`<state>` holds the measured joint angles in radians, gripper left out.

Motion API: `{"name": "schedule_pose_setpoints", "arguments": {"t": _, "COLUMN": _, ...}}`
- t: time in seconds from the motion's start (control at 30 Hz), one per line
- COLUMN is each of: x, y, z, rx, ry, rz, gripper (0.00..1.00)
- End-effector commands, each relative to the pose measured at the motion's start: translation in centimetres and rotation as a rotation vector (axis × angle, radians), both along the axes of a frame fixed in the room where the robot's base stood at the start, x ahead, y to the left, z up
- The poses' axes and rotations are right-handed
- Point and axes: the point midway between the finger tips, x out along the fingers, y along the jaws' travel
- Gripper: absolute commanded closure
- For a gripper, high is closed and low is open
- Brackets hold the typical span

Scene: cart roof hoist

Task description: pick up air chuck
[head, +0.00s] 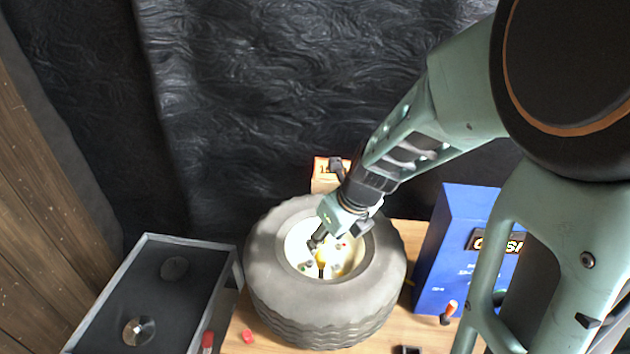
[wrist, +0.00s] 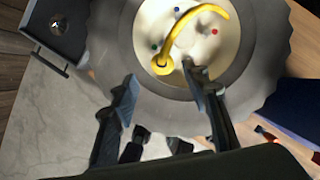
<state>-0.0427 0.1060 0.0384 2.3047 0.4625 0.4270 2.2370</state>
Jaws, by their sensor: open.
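A yellow curved piece with a round ring-like end, which looks like the air chuck (wrist: 185,38), lies in the pale hub of a large grey tyre (wrist: 262,75). In the head view the yellow piece (head: 322,257) shows only partly, behind my gripper. The tyre (head: 320,310) lies flat on the wooden bench. My gripper (wrist: 162,88) is open and empty, with its fingers apart below the yellow ring end in the wrist view. The right finger appears close to the ring; I cannot tell whether they touch. In the head view my gripper (head: 320,242) is over the hub.
Small coloured dots mark the hub. A grey tray unit (head: 150,243) with round metal pieces stands left. A blue box (head: 450,250) stands right, with an orange-handled tool (head: 449,310) before it. An orange-and-white box (head: 322,178) is behind the tyre. A small red piece (head: 247,336) lies in front.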

Motion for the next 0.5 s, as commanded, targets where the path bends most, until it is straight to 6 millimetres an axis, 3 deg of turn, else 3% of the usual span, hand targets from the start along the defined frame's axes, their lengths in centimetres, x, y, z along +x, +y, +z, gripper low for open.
{"name": "schedule_pose_setpoints", "arguments": {"t": 0.5, "x": 1.7, "y": 0.6, "z": -4.7, "rx": 0.0, "ry": 0.002, "rz": -0.002, "gripper": 0.57}}
